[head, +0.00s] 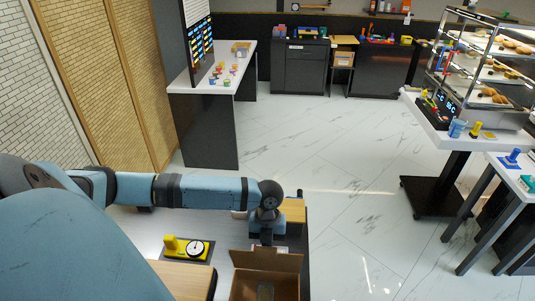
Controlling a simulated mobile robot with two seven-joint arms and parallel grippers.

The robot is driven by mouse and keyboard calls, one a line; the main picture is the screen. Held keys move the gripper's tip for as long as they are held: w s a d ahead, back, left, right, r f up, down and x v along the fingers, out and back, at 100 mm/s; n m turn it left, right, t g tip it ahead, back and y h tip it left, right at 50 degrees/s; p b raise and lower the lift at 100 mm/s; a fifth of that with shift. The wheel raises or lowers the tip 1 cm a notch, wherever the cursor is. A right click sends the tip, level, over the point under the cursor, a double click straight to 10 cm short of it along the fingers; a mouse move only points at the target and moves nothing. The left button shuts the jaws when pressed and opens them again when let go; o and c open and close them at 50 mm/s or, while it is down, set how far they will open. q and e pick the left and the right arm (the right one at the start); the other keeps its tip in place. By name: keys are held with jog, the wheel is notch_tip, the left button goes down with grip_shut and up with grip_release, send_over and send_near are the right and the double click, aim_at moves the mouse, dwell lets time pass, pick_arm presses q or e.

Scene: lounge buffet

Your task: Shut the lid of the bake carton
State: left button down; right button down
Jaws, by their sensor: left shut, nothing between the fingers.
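The bake carton (265,284), a brown cardboard box, stands at the bottom centre of the head view, cut off by the lower edge. Its lid (267,260) is open and stands up at the far side, and I can see into the box, where a small greyish item shows. My left gripper (266,240) points down just behind the top edge of the lid. Its fingers look shut and empty, and the lid partly hides the tips. I cannot tell whether they touch the lid. My right gripper is not in view.
A yellow device with a round white dial (195,248) sits left of the carton. A wooden board (293,211) lies behind my gripper. A white counter (228,85) with small coloured cups stands further back. A glass pastry case (490,70) is at right. The marble floor between is clear.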

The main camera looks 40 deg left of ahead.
aim_at(266, 256)
pick_arm(q)
jog(key=shift+s+d+r, duration=0.1)
jog(key=shift+s+d, duration=0.3)
jog(key=shift+s, duration=0.1)
jog(key=shift+s+d, duration=0.65)
jog(key=shift+s, duration=0.15)
jog(key=shift+f, duration=0.2)
